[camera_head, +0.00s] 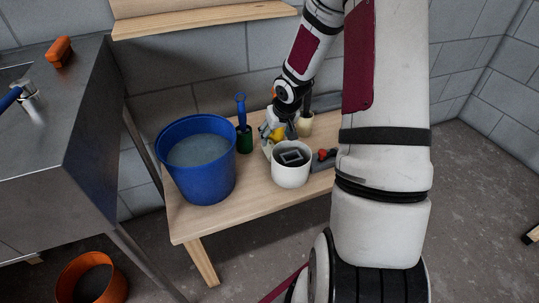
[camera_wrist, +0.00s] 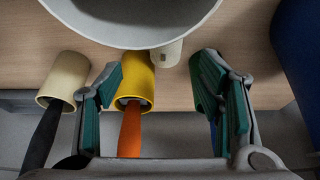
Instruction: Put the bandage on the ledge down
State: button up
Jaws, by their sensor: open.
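A small whitish cylinder (camera_wrist: 166,53), possibly the bandage, stands or lies on the wooden bench between a yellow cup and a white bucket in the wrist view. I cannot tell for sure that it is a bandage roll. In the head view my gripper hides that spot. My gripper (camera_wrist: 163,95) is open and empty, low over the bench, its green-padded fingers to either side of the yellow cup (camera_wrist: 134,80) with an orange handle. The cylinder is just beyond the fingertips. The wooden ledge (camera_head: 205,22) on the wall shows bare at the top of the head view.
The white bucket (camera_head: 291,175) and large blue bucket (camera_head: 190,187) crowd the bench (camera_head: 255,205). A green cup (camera_head: 244,143) and cream cup (camera_head: 305,126) hold handled tools. A steel counter (camera_head: 45,140) is at left; an orange bucket (camera_head: 75,295) is on the floor.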

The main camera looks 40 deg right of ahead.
aim_at(270, 145)
jog(key=b+x, duration=0.1)
jog(key=x, duration=0.2)
jog(key=shift+f, duration=0.1)
jog(key=shift+a+b+x, duration=0.2)
jog(key=shift+b+x, duration=0.65)
jog(key=shift+x, duration=0.5)
jog(key=shift+a+b+x, duration=0.15)
jog(key=shift+b+x, duration=0.7)
jog(key=shift+x, duration=0.45)
jog(key=shift+w, duration=0.1)
jog(key=c, duration=1.1)
notch_tip(270, 145, up, 18)
jog(key=p, duration=0.9)
